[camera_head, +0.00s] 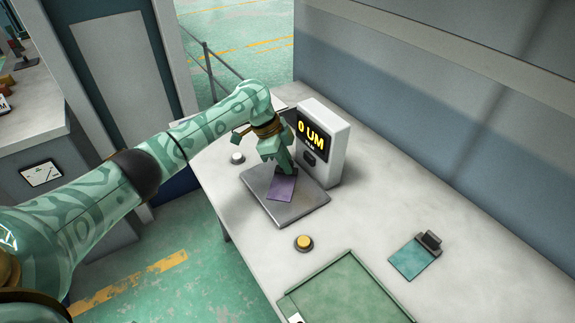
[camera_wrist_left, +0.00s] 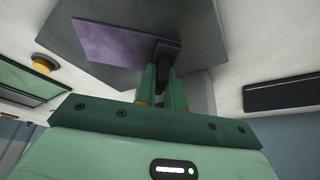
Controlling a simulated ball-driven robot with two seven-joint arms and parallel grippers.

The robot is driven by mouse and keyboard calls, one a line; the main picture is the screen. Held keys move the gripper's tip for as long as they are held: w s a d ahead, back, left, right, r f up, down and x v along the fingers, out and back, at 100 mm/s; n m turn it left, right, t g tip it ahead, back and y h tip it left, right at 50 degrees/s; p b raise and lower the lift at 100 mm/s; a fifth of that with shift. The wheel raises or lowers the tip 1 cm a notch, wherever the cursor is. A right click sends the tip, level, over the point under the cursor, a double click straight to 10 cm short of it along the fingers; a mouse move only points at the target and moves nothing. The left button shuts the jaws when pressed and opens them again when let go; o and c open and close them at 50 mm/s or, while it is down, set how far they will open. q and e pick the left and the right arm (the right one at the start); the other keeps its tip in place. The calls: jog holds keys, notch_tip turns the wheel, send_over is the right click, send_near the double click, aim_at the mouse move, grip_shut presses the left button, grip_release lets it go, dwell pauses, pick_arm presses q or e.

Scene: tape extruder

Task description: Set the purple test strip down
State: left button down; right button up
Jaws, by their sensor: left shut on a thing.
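The purple test strip (camera_head: 281,188) is a flat rectangle over the grey metal plate (camera_head: 301,206) of the white gauge (camera_head: 322,150), whose display reads "0 UM". My left gripper (camera_head: 287,172) is shut on the strip's end nearer the gauge. In the left wrist view the strip (camera_wrist_left: 115,42) extends out from the left gripper's fingers (camera_wrist_left: 162,82), against the grey plate (camera_wrist_left: 203,30). I cannot tell whether the strip touches the plate or hovers just above it. My right gripper is not in view.
A white button (camera_head: 237,158) is left of the gauge, and a yellow button (camera_head: 304,243) is in front of the plate. A green tray (camera_head: 345,262) lies at the table's front. A teal piece with a dark clip (camera_head: 412,257) lies right. Clear tabletop lies between them.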

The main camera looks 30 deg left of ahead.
pick_arm(q)
jog(key=shift+r, duration=0.1)
jog(key=c, duration=1.5)
grip_release()
